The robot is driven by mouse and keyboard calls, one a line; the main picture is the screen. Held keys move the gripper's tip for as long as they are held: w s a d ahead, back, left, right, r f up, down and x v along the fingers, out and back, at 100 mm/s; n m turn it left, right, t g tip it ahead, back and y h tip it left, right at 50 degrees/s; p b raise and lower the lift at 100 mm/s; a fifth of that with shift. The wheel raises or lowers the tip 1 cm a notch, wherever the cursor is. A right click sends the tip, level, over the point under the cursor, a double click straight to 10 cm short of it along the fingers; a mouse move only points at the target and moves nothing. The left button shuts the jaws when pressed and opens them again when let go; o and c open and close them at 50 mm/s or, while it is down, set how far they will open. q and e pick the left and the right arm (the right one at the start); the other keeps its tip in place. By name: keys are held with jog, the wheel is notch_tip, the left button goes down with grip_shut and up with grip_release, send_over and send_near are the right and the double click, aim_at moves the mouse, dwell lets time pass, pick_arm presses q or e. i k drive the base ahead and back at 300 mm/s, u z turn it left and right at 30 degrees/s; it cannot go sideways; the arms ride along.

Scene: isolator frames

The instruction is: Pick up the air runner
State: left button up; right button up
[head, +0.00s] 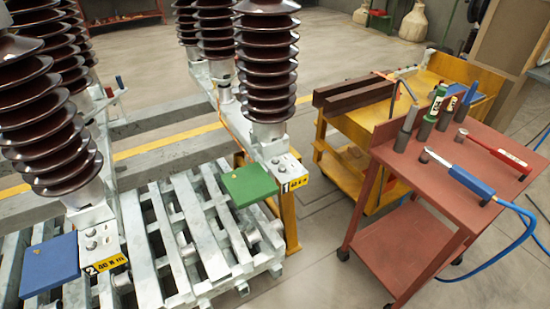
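Neither of my grippers shows in the head view. A straight tool with a silver barrel and a blue handle (471,182) lies on the red cart's top (420,165) at the right. A blue hose (530,228) runs from its handle end, so it looks like the air runner. A red-handled tool (497,151) lies beyond it. Several cylindrical tools stand upright at the cart's left and back, among them a grey one (406,129) with a dark cable and one with a green label (433,110).
Brown ribbed insulators (267,70) stand on a pale metal frame (170,240) at left. A green plate (249,184) and a blue plate (50,264) lie there. A yellow cart (345,120) adjoins the red one. Floor is clear between frame and carts.

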aim_at(455, 171)
jog(key=z, duration=0.65)
jog(key=i, duration=1.55)
jog(key=u, duration=0.3)
